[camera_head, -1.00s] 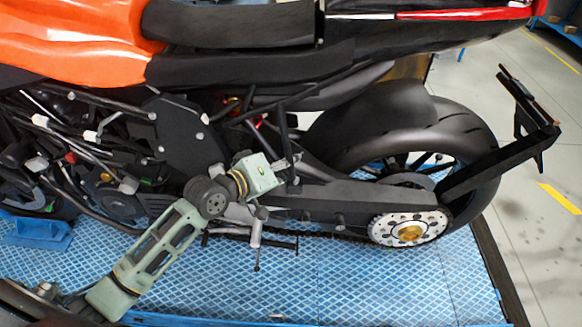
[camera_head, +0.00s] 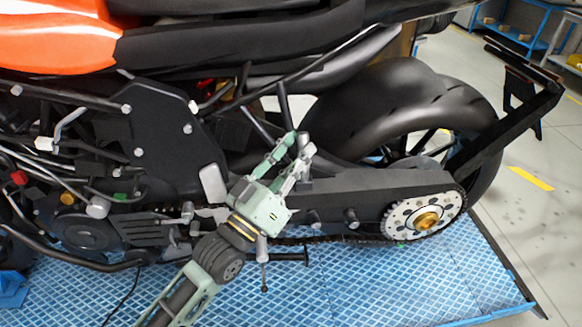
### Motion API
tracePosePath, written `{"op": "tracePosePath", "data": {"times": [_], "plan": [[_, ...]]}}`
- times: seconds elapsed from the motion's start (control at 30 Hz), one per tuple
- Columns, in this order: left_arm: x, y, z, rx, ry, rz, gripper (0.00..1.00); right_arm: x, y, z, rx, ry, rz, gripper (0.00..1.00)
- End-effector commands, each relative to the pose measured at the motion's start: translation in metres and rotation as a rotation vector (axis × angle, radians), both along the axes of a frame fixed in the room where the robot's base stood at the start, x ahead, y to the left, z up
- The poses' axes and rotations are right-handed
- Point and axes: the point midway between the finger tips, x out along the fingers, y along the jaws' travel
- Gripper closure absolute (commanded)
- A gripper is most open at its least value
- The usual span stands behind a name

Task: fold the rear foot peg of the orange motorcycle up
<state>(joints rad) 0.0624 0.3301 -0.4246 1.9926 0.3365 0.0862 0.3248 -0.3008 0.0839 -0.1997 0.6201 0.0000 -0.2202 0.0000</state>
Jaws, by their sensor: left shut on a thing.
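The motorcycle, with its orange bodywork (camera_head: 60,42) at the upper left, stands side-on in the head view. The rear foot peg (camera_head: 302,140) is small and mostly hidden between my fingers, below the dark frame strut, so its exact angle cannot be told. My left gripper (camera_head: 298,148), pale green, reaches up from the bottom and is shut on the peg, in front of the frame and left of the rear wheel. My right gripper is out of view.
The rear wheel (camera_head: 398,95) and the silver sprocket (camera_head: 424,219) are to the right of my gripper, with the swingarm just beside it. A side stand (camera_head: 264,262) hangs below. The blue platform (camera_head: 400,285) is clear at the lower right. Blue shelving (camera_head: 515,30) is at the back right.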

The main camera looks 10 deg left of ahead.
Motion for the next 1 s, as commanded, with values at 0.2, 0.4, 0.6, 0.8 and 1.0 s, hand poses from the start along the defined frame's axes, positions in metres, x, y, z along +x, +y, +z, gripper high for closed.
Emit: {"op": "tracePosePath", "data": {"times": [0.2,0.4,0.6,0.8,1.0], "plan": [[-0.011,-0.003,-0.001,0.045,-0.174,-0.001,1.00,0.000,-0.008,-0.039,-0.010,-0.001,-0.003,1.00],[-0.019,-0.005,0.002,0.074,-0.280,-0.001,1.00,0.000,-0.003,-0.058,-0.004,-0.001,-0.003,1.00],[-0.023,-0.006,0.005,0.091,-0.340,0.000,1.00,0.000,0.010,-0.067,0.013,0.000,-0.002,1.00],[-0.024,-0.006,0.007,0.097,-0.362,0.000,1.00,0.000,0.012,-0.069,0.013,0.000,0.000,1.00],[-0.025,-0.007,0.008,0.097,-0.365,0.000,1.00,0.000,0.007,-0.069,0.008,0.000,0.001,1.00]]}}
